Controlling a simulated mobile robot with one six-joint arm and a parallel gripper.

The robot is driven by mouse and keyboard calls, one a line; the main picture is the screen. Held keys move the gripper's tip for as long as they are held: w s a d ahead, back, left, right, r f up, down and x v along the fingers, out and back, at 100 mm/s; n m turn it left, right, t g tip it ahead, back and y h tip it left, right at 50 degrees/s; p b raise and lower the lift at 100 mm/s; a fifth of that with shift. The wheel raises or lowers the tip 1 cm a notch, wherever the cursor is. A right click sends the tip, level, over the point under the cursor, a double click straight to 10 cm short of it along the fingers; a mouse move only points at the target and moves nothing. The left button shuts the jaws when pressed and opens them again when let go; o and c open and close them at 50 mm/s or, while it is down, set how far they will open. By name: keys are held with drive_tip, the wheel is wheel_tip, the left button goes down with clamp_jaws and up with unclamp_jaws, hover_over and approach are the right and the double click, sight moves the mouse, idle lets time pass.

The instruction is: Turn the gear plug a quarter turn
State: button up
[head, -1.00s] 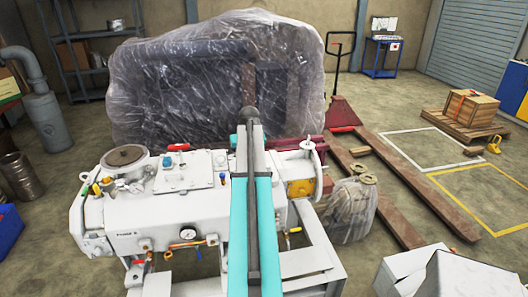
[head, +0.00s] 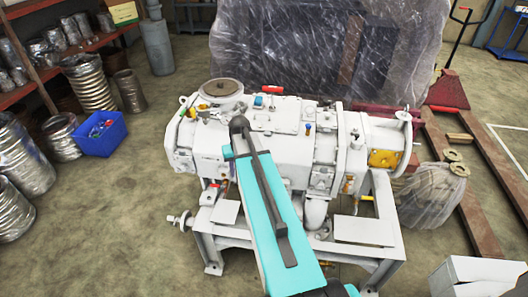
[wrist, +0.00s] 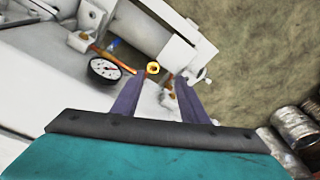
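The white vacuum pump (head: 270,130) stands on a pale frame in the head view. In the wrist view, a round brass-yellow fitting (wrist: 152,68) with a dark centre lies between and just beyond my fingertips; it may be the gear plug, but I cannot tell for sure. My gripper (wrist: 160,80) has its two purple-grey fingers spread apart with nothing held between them. The fingers seem apart from the fitting. In the head view my teal arm covers part of the pump front, and the gripper is hidden.
A pressure gauge (wrist: 104,70) sits left of the fingers. White frame bars are close by. In the head view a blue bin (head: 100,132) and metal coils stand left, a plastic-wrapped machine (head: 330,50) behind, and a pallet jack (head: 446,95) right. Floor at front left is clear.

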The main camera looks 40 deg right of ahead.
drive_tip(key=s+a+f+n+g+b, duration=0.15)
drive_tip(key=a+f, duration=0.25)
drive_tip(key=a, duration=0.4)
drive_tip(key=s+a+f+n, duration=0.1)
drive_tip(key=s+a+f, duration=0.2)
drive_tip(key=a+f, duration=0.35)
drive_tip(key=s+a+f+n+g, duration=0.1)
drive_tip(key=s+a+f, duration=0.2)
drive_tip(key=a, duration=0.7)
drive_tip(key=s+a+f+g+b, duration=0.2)
drive_tip(key=s+f+b, duration=0.2)
drive_tip(key=s+f, duration=0.8)
drive_tip(key=s+a+f+n+g+b, duration=0.1)
drive_tip(key=s+a+f+g+b, duration=0.1)
drive_tip(key=s+f, duration=1)
drive_tip(key=shift+s+a+f+g+b, duration=0.15)
drive_tip(key=shift+s+f+g+b, duration=0.4)
drive_tip(key=shift+b, duration=0.7)
drive_tip(key=shift+s+r, duration=0.15)
drive_tip(key=shift+r, duration=0.05)
